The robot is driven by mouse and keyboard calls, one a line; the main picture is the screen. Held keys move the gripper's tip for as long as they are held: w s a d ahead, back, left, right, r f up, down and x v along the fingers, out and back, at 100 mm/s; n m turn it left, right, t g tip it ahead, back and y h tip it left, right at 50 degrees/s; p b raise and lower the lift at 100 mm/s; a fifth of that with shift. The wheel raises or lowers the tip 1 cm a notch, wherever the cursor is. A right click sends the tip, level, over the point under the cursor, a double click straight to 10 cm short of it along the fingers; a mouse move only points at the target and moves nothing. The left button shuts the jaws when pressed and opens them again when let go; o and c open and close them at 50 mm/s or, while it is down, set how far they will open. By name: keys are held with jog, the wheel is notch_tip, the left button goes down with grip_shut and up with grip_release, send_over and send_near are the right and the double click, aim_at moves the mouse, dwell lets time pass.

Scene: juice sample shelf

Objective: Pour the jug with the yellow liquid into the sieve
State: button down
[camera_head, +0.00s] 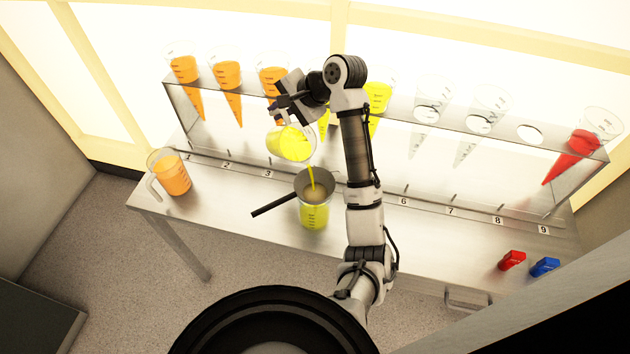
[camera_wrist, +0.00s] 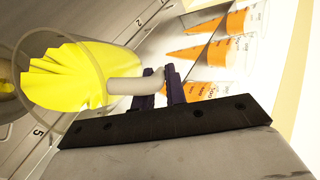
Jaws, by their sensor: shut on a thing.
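The jug with yellow liquid (camera_head: 287,144) is tilted above the sieve, and a yellow stream runs down from its lip. The wrist view shows the jug (camera_wrist: 75,80) and its pale handle. My gripper (camera_head: 283,104) is shut on the jug's handle; its dark fingers (camera_wrist: 163,88) show around it in the wrist view. The dark sieve (camera_head: 314,187) sits over a clear beaker (camera_head: 314,216) on the table, its handle pointing left. The stream lands in the sieve, and brownish matter shows in its bowl. The beaker below holds yellow liquid.
A jug of orange liquid (camera_head: 172,173) stands at the table's left end. A clear rack (camera_head: 550,145) behind holds several cones, orange, yellow, empty and red.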

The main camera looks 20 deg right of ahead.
jog(key=shift+s+d+r+t+y+b, duration=0.15)
jog(key=shift+s+t+b, duration=0.2)
jog(key=shift+b, duration=0.55)
jog(key=shift+s+d+t+y+b, duration=0.1)
jog(key=shift+s+t+y+b, duration=0.2)
jog(key=shift+b, duration=0.55)
dwell(1.8)
jog(key=shift+w+a, duration=0.1)
